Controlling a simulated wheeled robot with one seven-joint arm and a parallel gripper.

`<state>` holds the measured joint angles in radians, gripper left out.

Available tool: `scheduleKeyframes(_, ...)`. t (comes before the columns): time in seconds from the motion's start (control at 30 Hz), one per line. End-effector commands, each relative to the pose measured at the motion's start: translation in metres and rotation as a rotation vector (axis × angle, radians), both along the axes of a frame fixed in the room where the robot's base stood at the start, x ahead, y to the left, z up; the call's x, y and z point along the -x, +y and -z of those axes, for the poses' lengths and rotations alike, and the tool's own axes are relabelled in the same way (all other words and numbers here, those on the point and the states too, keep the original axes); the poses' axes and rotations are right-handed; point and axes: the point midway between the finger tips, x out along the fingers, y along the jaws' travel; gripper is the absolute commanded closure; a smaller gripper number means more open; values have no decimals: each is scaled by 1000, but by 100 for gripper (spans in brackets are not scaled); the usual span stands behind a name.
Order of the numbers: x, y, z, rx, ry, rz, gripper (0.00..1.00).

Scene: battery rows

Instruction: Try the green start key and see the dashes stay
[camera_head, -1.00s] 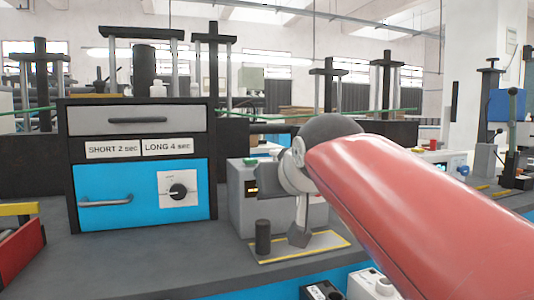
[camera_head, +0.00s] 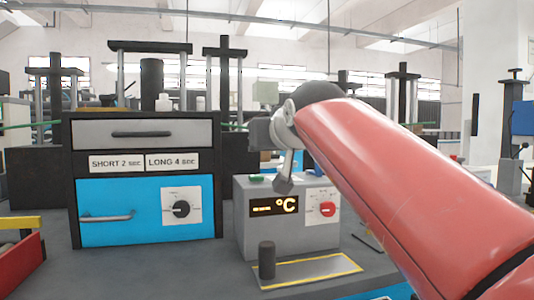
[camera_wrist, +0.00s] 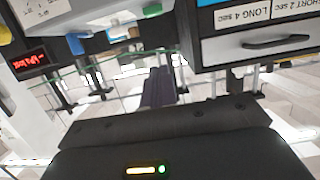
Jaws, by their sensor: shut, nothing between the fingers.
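A grey box unit (camera_head: 290,235) stands on the bench, right of the blue-fronted cabinet. Its green key (camera_head: 257,178) is on the top face, near the left front. The wrist view shows the dark shut fingers (camera_wrist: 158,87).
The cabinet (camera_head: 145,212) has SHORT and LONG labels, a black dial and a handle. A black post (camera_head: 266,260) stands on a yellow-edged plate in front of the box. A red bin (camera_head: 20,262) is at the left. My red arm hides the bench at the right.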

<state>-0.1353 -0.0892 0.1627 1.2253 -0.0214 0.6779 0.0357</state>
Motion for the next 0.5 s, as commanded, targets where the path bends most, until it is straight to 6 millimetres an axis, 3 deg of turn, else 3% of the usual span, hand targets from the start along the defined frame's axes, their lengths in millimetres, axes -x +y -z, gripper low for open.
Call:
scheduleKeyframes(0.4, -81, 24, 21, 2, 4, -2, 100)
scheduleKeyframes(0.5, -79, 23, 41, 2, 3, 0, 100)
